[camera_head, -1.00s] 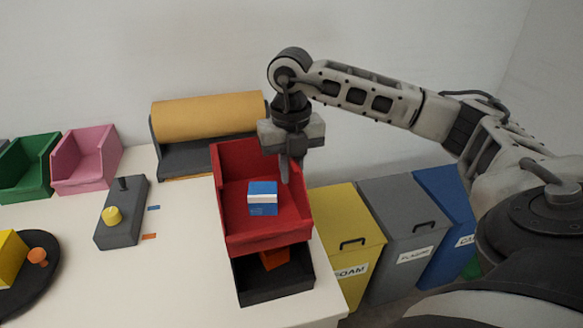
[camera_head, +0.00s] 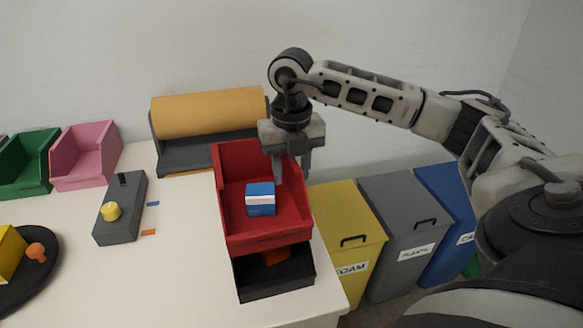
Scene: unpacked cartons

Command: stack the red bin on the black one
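The red bin (camera_head: 268,240) sits over the black bin (camera_head: 276,285) at the table's right end and looks stacked on it. A blue and white box (camera_head: 261,202) lies inside the red bin. The black bin's open front shows below, with an orange thing (camera_head: 277,257) inside, mostly hidden. My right gripper (camera_head: 292,172) points down at the red bin's right wall, with its fingers spread apart, one on each side of that wall. My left gripper is not in view.
A brown paper roll (camera_head: 207,115) on a dark stand is behind the bins. A grey box with a yellow knob (camera_head: 120,213) is to the left. Pink (camera_head: 85,157) and green (camera_head: 24,165) bins stand farther left. Yellow (camera_head: 345,222), grey and blue waste bins stand beyond the table's right edge.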

